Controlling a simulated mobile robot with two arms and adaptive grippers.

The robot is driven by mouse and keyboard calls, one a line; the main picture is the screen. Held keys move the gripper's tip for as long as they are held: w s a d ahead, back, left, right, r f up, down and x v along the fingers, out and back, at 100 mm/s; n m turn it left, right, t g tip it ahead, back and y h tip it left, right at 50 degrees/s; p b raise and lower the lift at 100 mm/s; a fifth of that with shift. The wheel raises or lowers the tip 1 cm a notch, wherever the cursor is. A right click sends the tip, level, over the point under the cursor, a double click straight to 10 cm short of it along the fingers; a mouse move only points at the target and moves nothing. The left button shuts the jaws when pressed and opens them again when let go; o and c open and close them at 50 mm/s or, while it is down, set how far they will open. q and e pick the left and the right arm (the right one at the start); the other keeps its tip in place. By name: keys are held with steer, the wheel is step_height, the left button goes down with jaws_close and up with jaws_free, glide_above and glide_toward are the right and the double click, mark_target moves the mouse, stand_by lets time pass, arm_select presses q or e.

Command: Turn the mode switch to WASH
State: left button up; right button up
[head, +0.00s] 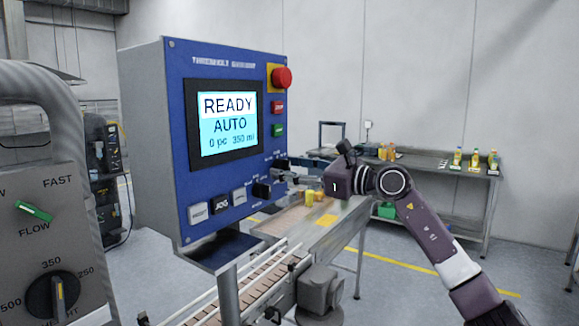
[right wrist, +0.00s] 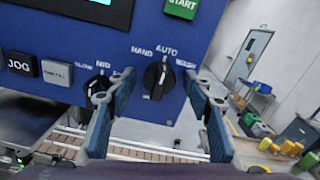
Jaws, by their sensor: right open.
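The mode switch (right wrist: 155,76) is a black rotary knob on the blue panel in the right wrist view, with HAND, AUTO and WASH labels around it. Its pointer faces up toward AUTO, and the screen (head: 229,118) in the head view reads READY, AUTO. My right gripper (right wrist: 160,92) is open, its two fingers either side of the switch and apart from it. In the head view the right gripper (head: 284,168) is at the panel's right edge and largely hides the switch. My left gripper is not in view.
A speed knob (right wrist: 98,86) sits just left of the switch, close to the left finger. JOG (right wrist: 20,64) and START (right wrist: 181,8) buttons are nearby. A red emergency stop (head: 281,78) is at the panel's top right. A conveyor (head: 262,288) runs below.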

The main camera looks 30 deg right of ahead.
steer(key=c, duration=1.2)
steer(key=shift+o, duration=0.2)
steer(key=shift+r+m, duration=0.1)
steer(key=shift+m, duration=0.3)
steer(key=m+p, duration=0.2)
steer(key=m, duration=0.1)
steer(key=shift+m, duration=0.3)
steer(key=shift+d+m+p, duration=0.1)
steer(key=shift+m+p, duration=1.1)
steer(key=shift+m, duration=1)
steer(key=o, duration=1.2)
steer(key=shift+c, duration=0.2)
